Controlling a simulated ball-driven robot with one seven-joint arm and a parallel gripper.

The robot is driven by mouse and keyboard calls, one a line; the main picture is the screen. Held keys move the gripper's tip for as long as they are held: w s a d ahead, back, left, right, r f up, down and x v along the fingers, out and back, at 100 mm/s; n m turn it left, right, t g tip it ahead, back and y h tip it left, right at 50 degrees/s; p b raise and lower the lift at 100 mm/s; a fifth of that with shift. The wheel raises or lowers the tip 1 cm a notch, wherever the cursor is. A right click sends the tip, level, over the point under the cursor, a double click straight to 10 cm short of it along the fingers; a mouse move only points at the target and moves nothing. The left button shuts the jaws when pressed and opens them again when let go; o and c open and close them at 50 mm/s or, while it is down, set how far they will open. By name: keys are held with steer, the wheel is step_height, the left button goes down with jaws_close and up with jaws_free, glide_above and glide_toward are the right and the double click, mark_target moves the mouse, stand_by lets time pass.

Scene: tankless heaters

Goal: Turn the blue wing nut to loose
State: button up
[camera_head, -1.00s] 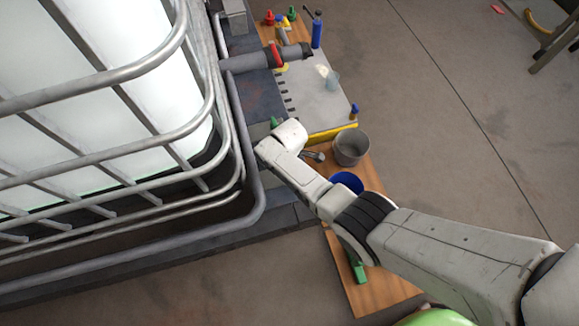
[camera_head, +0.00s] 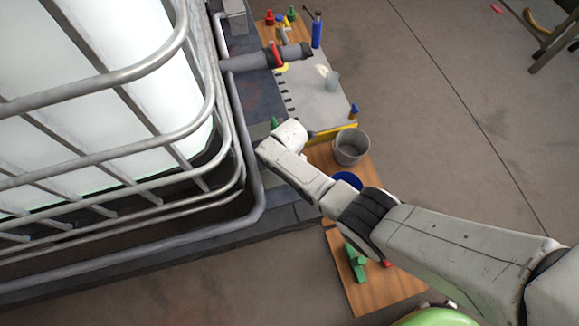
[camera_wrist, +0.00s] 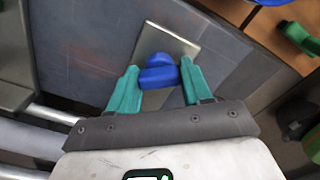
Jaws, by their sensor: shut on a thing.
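The blue wing nut (camera_wrist: 158,72) stands over a tan-grey metal plate (camera_wrist: 178,40) in the wrist view. My gripper (camera_wrist: 158,78) has its two teal fingers on either side of the nut. The right finger is against the nut's right end, and the left finger is close to its left end. The nut's wings lie somewhat across the line between the fingers. In the head view my arm hides the wing nut and most of my gripper.
A caged white tank (camera_head: 90,90) fills the left of the head view. A pipe with a red part (camera_head: 275,55), a grey bucket (camera_head: 350,146), a blue container (camera_head: 347,179) and a green object (camera_head: 356,264) are near my arm. Open floor (camera_head: 470,130) lies right.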

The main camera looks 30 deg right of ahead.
steer(key=shift+n, duration=1.2)
steer(key=o, duration=1)
steer(key=shift+o, duration=0.2)
step_height(320, 180, up, 11)
steer(key=p, duration=0.6)
steer(key=shift+f, duration=0.15)
